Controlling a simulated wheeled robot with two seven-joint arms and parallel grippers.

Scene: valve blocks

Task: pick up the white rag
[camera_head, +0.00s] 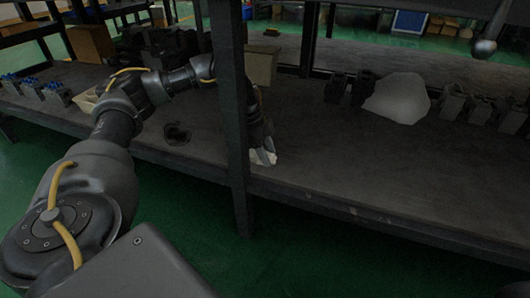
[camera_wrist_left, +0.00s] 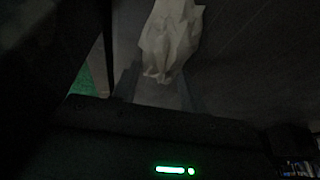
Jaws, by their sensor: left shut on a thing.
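The white rag (camera_head: 266,158) lies at the front edge of the dark shelf, just right of the upright post. In the left wrist view it is a pale crumpled cloth (camera_wrist_left: 172,32) at the top middle. My left gripper (camera_head: 264,155) points down at the shelf, shut on the rag, with cloth showing beside and below its fingers. In the wrist view the fingers (camera_wrist_left: 158,82) reach up to the rag's lower end. The post hides part of my left forearm.
The dark post (camera_head: 232,110) stands close beside my left gripper. A large white lump (camera_head: 399,98) sits farther right, with metal blocks (camera_head: 480,109) beside it. Blue-topped blocks (camera_head: 42,90) stand at left. A dark ring-like thing (camera_head: 177,134) lies near the front edge. The right front shelf is clear.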

